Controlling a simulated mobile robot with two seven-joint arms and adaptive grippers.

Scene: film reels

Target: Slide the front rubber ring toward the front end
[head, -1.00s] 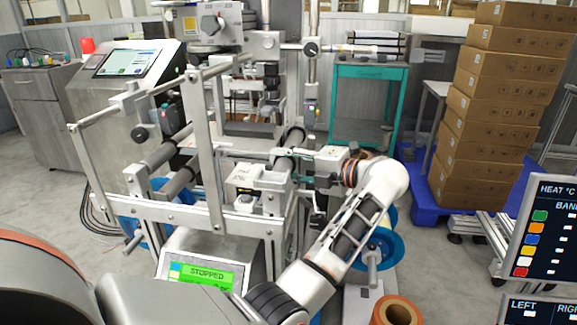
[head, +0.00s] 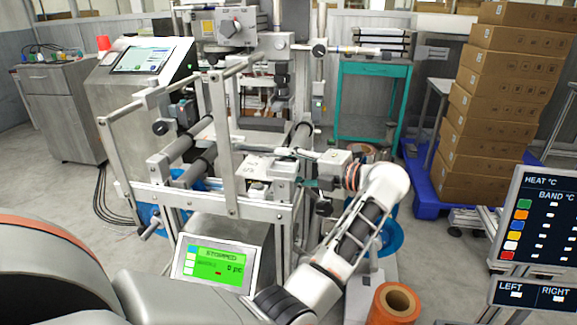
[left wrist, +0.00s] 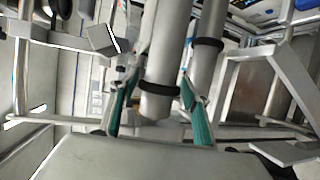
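My left arm comes in from the lower left in the head view. Its gripper (head: 287,166) is at the right side of the machine frame, by the rollers. In the left wrist view, the green-padded fingers (left wrist: 158,88) stand apart on both sides of a grey roller (left wrist: 168,45). A black rubber ring (left wrist: 160,88) goes around this roller near its end, between the fingers; contact is unclear. A second black ring (left wrist: 208,42) is on a neighbouring roller, beyond the right finger. The rings cannot be made out in the head view. My right gripper is not in view.
The metal frame's uprights and bars (head: 222,140) surround the rollers closely. A green display (head: 215,263) reads STOPPED. A teal cart (head: 375,70), stacked cartons (head: 500,100) and an orange roll (head: 397,300) stand to the right. Open floor (head: 50,190) lies on the left.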

